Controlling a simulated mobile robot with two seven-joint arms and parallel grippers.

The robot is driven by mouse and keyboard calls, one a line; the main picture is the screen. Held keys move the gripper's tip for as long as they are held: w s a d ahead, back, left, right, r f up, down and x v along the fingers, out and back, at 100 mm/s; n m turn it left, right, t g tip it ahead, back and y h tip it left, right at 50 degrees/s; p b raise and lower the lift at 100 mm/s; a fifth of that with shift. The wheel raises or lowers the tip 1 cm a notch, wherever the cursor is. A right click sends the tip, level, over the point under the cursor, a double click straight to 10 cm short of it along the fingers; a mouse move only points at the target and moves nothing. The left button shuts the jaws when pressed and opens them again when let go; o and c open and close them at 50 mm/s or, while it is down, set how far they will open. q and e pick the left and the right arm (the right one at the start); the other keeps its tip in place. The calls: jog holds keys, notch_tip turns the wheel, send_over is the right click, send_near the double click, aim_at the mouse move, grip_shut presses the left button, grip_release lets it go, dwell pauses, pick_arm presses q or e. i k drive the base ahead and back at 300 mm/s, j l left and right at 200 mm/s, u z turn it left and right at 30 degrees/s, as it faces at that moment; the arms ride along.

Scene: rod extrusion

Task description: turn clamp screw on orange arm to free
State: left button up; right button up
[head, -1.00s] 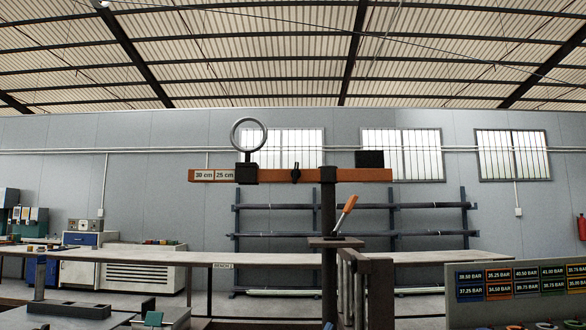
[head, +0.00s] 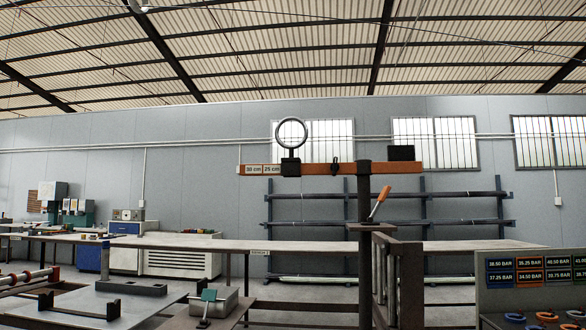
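The orange arm (head: 320,169) is a horizontal bar on top of a dark upright post (head: 364,205) right of the middle. Labels reading 30 cm and 25 cm sit at its left end. A dark slider block with an upright ring (head: 292,134) sits on the bar near the labels. A black block (head: 401,153) sits at the bar's right end. A lever with an orange handle (head: 380,203) rises beside the post. Neither of my grippers shows.
A grey bench (head: 120,302) with dark holders and a small metal box (head: 214,301) is at lower left. A panel with pressure labels (head: 530,271) stands at lower right. A long table (head: 220,243) and dark racks (head: 300,209) stand behind along the grey wall.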

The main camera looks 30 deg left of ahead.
aim_at(335, 167)
jog(key=i+l+u, duration=0.15)
jog(key=u, duration=0.2)
jog(key=i+l+u, duration=0.2)
jog(key=u, duration=0.2)
jog(key=i+l+u, duration=0.1)
jog(key=l+u, duration=0.25)
jog(key=i+l+u, duration=0.1)
jog(key=l, duration=0.2)
jog(key=i+l+u, duration=0.1)
jog(key=l, duration=0.2)
jog(key=i+l+u, duration=0.1)
jog(key=l, duration=0.2)
